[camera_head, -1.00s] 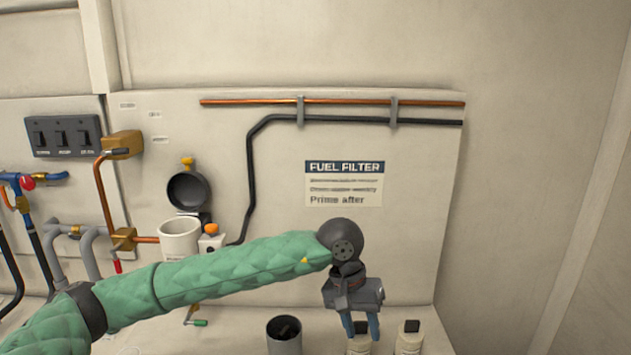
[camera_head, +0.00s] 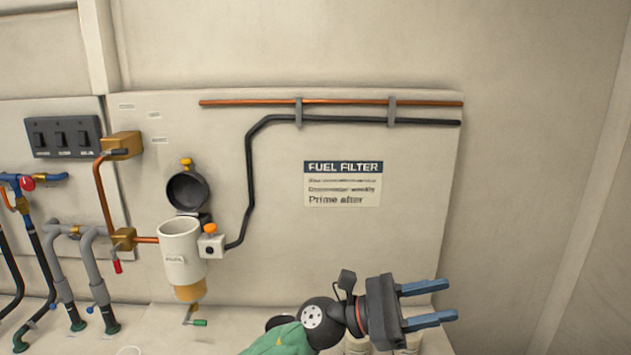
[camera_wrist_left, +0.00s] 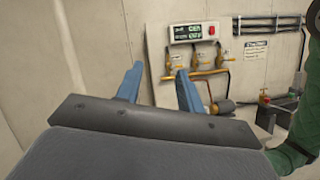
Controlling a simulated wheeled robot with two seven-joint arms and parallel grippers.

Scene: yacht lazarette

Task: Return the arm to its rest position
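My left gripper (camera_head: 450,302) is at the lower right in the head view, in front of the panel and below the fuel filter sign (camera_head: 342,183). Its two blue fingers point right and stand apart with nothing between them. The left wrist view also shows the fingers (camera_wrist_left: 160,72) apart and empty. Only a short piece of my left arm's green sleeve shows at the bottom edge of the head view. My right gripper is not seen.
A white filter housing (camera_head: 181,252) with its dark lid (camera_head: 187,192) raised is on the panel, left of my gripper. Hoses and a switch box (camera_head: 63,137) are farther left. Canisters at the bottom are partly hidden by my arm. The right wall is bare.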

